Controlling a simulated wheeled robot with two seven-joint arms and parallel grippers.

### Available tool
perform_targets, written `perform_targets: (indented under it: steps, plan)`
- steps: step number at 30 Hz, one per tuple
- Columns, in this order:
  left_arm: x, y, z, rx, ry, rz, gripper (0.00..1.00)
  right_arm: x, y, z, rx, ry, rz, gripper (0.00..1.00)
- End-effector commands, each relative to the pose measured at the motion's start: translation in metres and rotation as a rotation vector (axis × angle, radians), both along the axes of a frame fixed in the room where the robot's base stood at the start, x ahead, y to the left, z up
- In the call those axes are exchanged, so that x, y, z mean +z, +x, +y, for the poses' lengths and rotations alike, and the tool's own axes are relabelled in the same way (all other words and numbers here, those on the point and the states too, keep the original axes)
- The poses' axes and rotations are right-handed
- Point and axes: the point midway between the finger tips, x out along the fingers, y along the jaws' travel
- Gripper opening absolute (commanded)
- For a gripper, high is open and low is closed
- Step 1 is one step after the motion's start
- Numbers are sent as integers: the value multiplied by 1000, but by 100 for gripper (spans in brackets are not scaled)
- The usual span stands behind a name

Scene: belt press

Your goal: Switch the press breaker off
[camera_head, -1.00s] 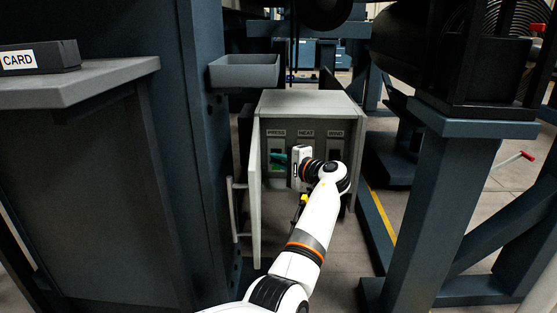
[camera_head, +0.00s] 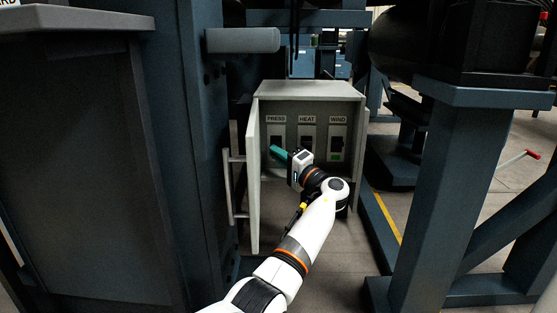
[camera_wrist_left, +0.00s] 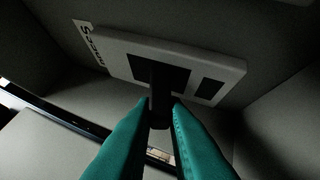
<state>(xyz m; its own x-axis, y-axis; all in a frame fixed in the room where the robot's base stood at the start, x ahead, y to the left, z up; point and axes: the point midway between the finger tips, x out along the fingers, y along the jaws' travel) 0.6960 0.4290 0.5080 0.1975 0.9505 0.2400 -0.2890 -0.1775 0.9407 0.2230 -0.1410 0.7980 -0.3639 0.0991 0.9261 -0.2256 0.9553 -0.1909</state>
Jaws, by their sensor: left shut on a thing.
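The grey breaker cabinet (camera_head: 310,90) stands open in the head view, with its door (camera_head: 253,185) swung out on the left. The PRESS breaker (camera_head: 277,134) is the leftmost of three under its label. In the left wrist view its pale plate (camera_wrist_left: 120,45) is close, with a dark slot and a dark small window (camera_wrist_left: 210,88). My left gripper (camera_head: 274,150) is at the PRESS breaker, its teal fingers shut on the black lever (camera_wrist_left: 160,105), which sticks out between the fingertips. The fingers hide the breaker's lower part in the head view. My right gripper is out of view.
The HEAT breaker (camera_head: 307,134) and WIND breaker (camera_head: 337,140) sit to the right; WIND shows a green window. A blue machine column (camera_head: 185,150) stands left of the cabinet, and a blue frame leg (camera_head: 435,190) stands to the right.

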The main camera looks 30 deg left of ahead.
Motion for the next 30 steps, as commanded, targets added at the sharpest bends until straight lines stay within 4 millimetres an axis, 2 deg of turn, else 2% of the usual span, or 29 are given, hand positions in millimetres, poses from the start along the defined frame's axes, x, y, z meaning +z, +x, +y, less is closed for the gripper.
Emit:
perform_targets:
  steps: [10, 11, 14, 24, 26, 30]
  plan:
    - [-2, 0, 0, 2, 0, 1, 0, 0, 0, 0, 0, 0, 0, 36]
    - [-2, 0, 0, 2, 0, 1, 18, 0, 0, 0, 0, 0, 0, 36]
    - [-2, 0, 0, 1, 0, 0, 34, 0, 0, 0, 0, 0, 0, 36]
    - [0, 0, -3, 0, 0, 0, 35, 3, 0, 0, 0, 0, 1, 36]
    - [0, -1, -8, -2, 0, 2, 35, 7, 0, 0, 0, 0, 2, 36]
    - [-3, -6, -30, -3, 0, 4, 35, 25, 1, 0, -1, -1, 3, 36]
